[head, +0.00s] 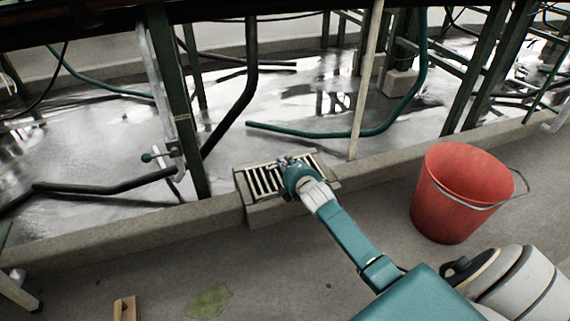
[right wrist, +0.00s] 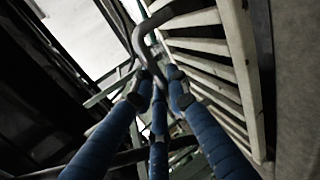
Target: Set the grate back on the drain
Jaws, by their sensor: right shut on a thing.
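The grate (head: 258,181) is a pale, slatted rectangle with dark gaps, at the middle of the head view over the low concrete curb. A concrete block, perhaps the drain's surround (head: 265,214), shows under its near edge; I cannot tell whether the grate rests flush. My right gripper (head: 287,162) is at the grate's far right part, shut on it. In the right wrist view the blue fingers (right wrist: 158,85) close around a curved metal bar beside the grate's pale slats (right wrist: 205,46). The drain opening is hidden. My left gripper is not in view.
A red bucket (head: 452,195) with a wire handle stands on the floor at right. Green posts, pipes and a pale pole (head: 366,80) rise behind the curb (head: 130,232) over wet floor. A small wooden piece (head: 126,308) lies at lower left. The floor before the curb is mostly clear.

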